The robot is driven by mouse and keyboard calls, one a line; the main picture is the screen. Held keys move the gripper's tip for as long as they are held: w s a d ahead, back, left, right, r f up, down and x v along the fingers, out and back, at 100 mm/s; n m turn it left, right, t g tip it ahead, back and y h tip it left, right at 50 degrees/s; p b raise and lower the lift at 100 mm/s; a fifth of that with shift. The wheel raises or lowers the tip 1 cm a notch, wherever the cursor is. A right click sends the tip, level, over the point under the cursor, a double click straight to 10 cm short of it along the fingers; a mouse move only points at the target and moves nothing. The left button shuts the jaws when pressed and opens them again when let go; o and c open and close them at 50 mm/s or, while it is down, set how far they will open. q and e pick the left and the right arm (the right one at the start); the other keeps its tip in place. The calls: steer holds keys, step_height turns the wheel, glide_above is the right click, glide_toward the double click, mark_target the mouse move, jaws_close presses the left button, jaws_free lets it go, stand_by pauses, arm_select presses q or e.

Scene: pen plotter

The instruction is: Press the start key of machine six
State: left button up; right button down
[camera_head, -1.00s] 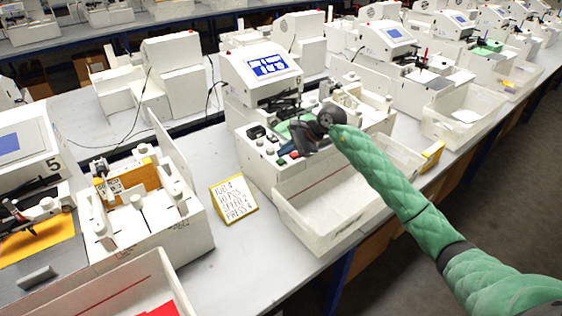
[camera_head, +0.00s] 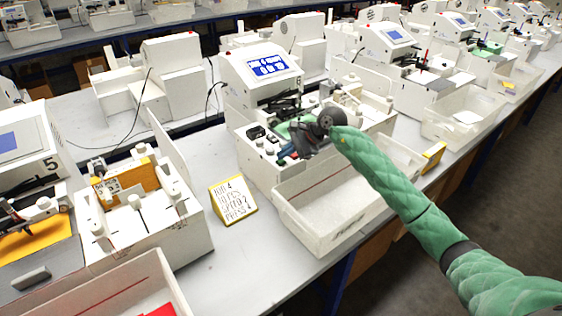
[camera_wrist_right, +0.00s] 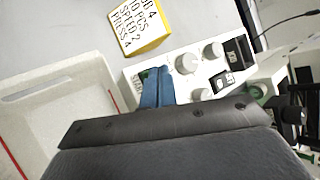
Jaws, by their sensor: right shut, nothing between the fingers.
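In the right wrist view the blue fingertips (camera_wrist_right: 156,76) are together over the white panel (camera_wrist_right: 133,71). A small green key (camera_wrist_right: 146,75) shows right beside them, partly hidden, with a partly covered printed label. I cannot tell whether the tips touch the key. My left gripper is out of view.
Several white knobs (camera_wrist_right: 187,63) and a black switch (camera_wrist_right: 222,82) sit beside the fingers. A yellow-edged note card (camera_head: 233,198) stands left of the machine. An open white bin (camera_head: 330,235) is in front. Machine 5 (camera_head: 25,150) is at left.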

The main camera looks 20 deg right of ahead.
mark_target(285, 161)
steer(key=shift+f+b, duration=0.4)
steer(key=shift+b, duration=0.15)
stand_by(0.5)
steer(key=shift+r, duration=0.1)
stand_by(0.3)
steer(key=shift+r, duration=0.7)
steer(key=shift+r, duration=0.15)
steer(key=shift+r, duration=2.45)
